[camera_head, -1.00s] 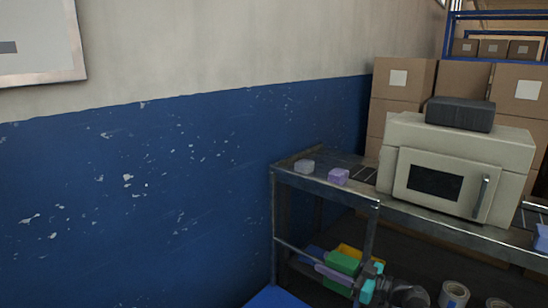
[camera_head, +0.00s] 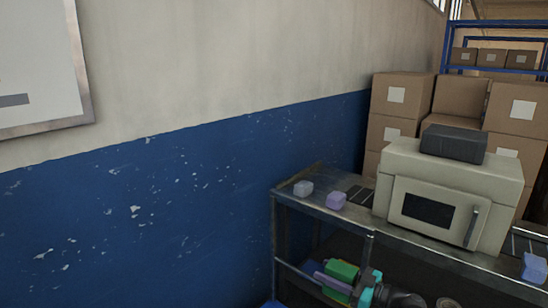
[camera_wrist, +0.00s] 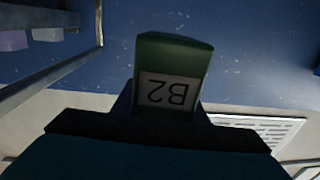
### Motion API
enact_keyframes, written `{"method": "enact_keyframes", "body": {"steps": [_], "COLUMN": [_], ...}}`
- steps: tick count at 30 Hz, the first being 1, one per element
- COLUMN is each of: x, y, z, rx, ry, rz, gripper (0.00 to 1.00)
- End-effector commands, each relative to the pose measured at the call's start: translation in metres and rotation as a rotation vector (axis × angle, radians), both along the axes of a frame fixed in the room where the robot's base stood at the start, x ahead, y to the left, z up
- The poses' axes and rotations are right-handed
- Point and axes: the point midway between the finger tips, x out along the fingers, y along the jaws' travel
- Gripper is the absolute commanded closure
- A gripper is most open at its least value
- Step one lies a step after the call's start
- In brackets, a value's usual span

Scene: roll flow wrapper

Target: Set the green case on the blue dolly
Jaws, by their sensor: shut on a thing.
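The green case (camera_head: 342,271) is in my gripper (camera_head: 352,284), low in the head view in front of the metal bench's lower part. In the wrist view the green case (camera_wrist: 174,62) fills the middle, with a white label reading B2 upside down. My gripper (camera_wrist: 160,108) is shut on its lower end there. A small blue patch (camera_head: 271,304) shows at the bottom edge of the head view, below the bench's left leg. It may be the blue dolly, but too little shows to tell.
A metal bench (camera_head: 325,212) carries a pale block (camera_head: 303,188), a lilac block (camera_head: 337,200) and a beige oven-like machine (camera_head: 448,197). Cardboard boxes (camera_head: 398,98) are stacked behind. A blue-and-cream wall (camera_head: 150,220) fills the left.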

Motion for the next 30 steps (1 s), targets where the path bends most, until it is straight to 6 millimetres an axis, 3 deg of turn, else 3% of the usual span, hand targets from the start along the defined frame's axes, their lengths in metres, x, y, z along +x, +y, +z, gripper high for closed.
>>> {"method": "enact_keyframes", "body": {"steps": [1, 9, 30], "x": [0.000, -0.001, -0.001], "y": [0.000, 0.000, -0.002], "z": [0.011, 0.023, 0.024], "rx": [0.001, 0.002, 0.001], "ry": [0.000, 0.001, 0.000], "rz": [0.000, 0.000, -0.001], "gripper": [0.89, 0.89, 0.89]}}
